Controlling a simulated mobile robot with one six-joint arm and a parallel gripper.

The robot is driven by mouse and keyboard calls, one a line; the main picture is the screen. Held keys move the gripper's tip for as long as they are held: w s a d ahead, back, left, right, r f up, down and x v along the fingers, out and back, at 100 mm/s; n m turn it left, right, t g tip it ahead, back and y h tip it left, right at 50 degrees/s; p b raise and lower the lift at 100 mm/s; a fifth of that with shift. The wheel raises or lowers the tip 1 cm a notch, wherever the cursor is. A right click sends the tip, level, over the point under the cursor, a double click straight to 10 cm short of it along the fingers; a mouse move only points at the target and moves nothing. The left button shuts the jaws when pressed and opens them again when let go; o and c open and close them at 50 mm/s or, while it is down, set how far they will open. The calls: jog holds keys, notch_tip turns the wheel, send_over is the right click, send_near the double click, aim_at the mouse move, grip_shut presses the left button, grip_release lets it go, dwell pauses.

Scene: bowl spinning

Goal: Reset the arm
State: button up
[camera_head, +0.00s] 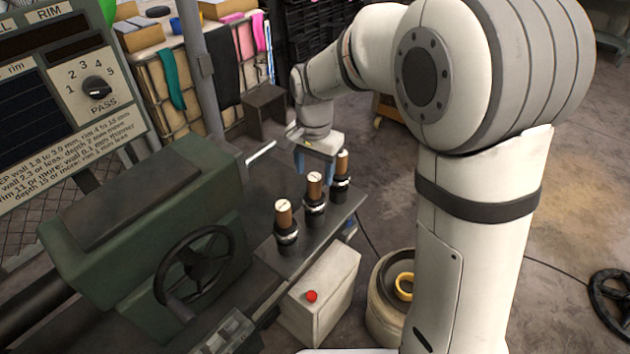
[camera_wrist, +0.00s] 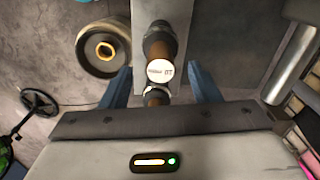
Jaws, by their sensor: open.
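My arm reaches from the right over the machine in the head view, bent down at the wrist. My gripper (camera_head: 314,172) points down with its blue fingers apart, above and behind the row of tools. Three wooden-handled tools with black collars stand upright on a grey ledge: a near one (camera_head: 284,218), a middle one (camera_head: 314,187) and a far one (camera_head: 341,167). In the wrist view my gripper (camera_wrist: 161,78) shows its two blue fingers spread, with a white-capped tool (camera_wrist: 160,72) and a second handle (camera_wrist: 155,95) seen between them. I see no contact with the fingers.
A green lathe-like machine with a black handwheel (camera_head: 202,265) stands left. A pale box with a red button (camera_head: 311,296) is below the ledge. A bucket with a yellow ring (camera_head: 404,287) stands near my arm. A panel with a dial (camera_head: 97,88) is upper left. Floor at right is mostly clear.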

jog(key=shift+r, duration=1.05)
jog(key=shift+d+r, duration=0.1)
jog(key=shift+d, duration=0.1)
jog(key=s+d+r+n+t, duration=0.2)
jog(key=s+d+n, duration=0.3)
jog(key=s+d, duration=1)
jog(key=s+r, duration=0.1)
jog(key=s, duration=0.3)
jog(key=shift+d+n+t, duration=0.25)
jog(key=shift+n+t, duration=0.05)
jog(key=shift+n, duration=0.1)
